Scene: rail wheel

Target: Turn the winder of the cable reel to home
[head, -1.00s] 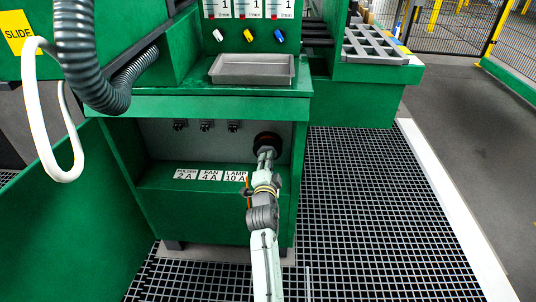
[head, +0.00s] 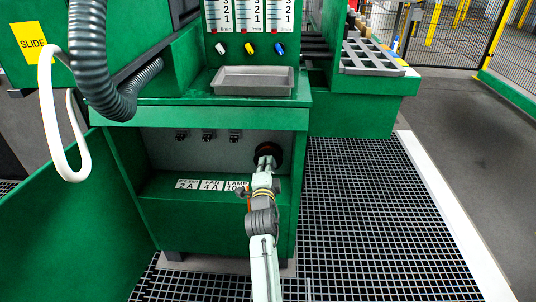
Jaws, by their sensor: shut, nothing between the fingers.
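The cable reel (head: 276,149) is a dark round disc with a reddish tint, on the right of the back wall of the green bench's recess. My gripper (head: 265,160) is at the reel's face, in front of its lower left part. The fingers look shut with nothing held. The winder handle cannot be made out; my gripper covers part of the disc. Whether the fingers touch the reel cannot be told. No home mark is legible at this size.
Several small dark fittings (head: 208,136) line the recess wall. White amp labels (head: 212,184) lie on the ledge, the right one partly behind my arm. A grey tray (head: 253,82) sits above, below coloured knobs (head: 249,48). A white hose loop (head: 55,130) hangs left. Grating (head: 370,210) is clear right.

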